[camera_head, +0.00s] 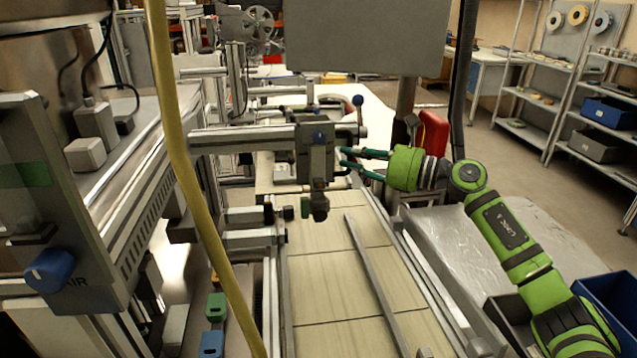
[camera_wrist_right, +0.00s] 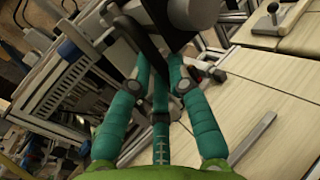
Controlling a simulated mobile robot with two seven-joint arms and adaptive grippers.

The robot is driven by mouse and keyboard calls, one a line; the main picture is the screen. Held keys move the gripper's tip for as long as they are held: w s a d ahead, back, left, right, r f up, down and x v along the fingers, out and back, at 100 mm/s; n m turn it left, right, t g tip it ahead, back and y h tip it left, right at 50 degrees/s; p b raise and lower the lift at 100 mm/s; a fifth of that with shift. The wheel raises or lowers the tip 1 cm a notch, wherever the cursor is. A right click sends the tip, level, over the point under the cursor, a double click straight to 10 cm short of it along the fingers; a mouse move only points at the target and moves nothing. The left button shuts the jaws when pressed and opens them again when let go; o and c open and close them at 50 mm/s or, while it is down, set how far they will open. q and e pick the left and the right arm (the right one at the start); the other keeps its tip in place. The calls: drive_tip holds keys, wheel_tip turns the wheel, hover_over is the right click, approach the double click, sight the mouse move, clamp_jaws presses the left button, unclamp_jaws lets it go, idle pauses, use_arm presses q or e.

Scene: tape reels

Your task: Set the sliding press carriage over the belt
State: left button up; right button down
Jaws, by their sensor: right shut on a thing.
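The press carriage (camera_head: 316,142) is a grey block on a horizontal silver rail (camera_head: 240,140) that comes in from the left. It hangs over the left part of the pale, slatted belt (camera_head: 325,285), with a dark fitting below it. My right gripper (camera_head: 346,159) reaches in from the right, its teal fingers at the carriage's right side. In the right wrist view the fingers (camera_wrist_right: 160,75) are closed around a dark bar (camera_wrist_right: 148,35) at the carriage. The exact contact is partly hidden by the fingers. My left gripper is not in view.
A long metal strip (camera_head: 372,275) lies along the belt. A yellow hose (camera_head: 180,165) crosses the left foreground. Bins (camera_head: 610,300) are at the lower right.

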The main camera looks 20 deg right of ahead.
use_arm(q)
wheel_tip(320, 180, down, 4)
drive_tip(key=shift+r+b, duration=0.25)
drive_tip(key=shift+b, duration=0.85)
use_arm(e)
drive_tip(key=d, duration=0.2)
drive_tip(key=s+d, duration=0.1)
drive_tip(key=d, duration=0.1)
drive_tip(key=shift+s+d, duration=0.1)
drive_tip(key=shift+d, duration=0.1)
drive_tip(key=c, duration=1.2)
unclamp_jaws()
drive_tip(key=shift+d, duration=0.1)
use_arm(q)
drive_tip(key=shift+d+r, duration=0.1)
use_arm(e)
drive_tip(key=shift+o, duration=0.2)
drive_tip(key=shift+s+d, duration=0.1)
drive_tip(key=shift+d, duration=0.05)
drive_tip(key=v, duration=1.2)
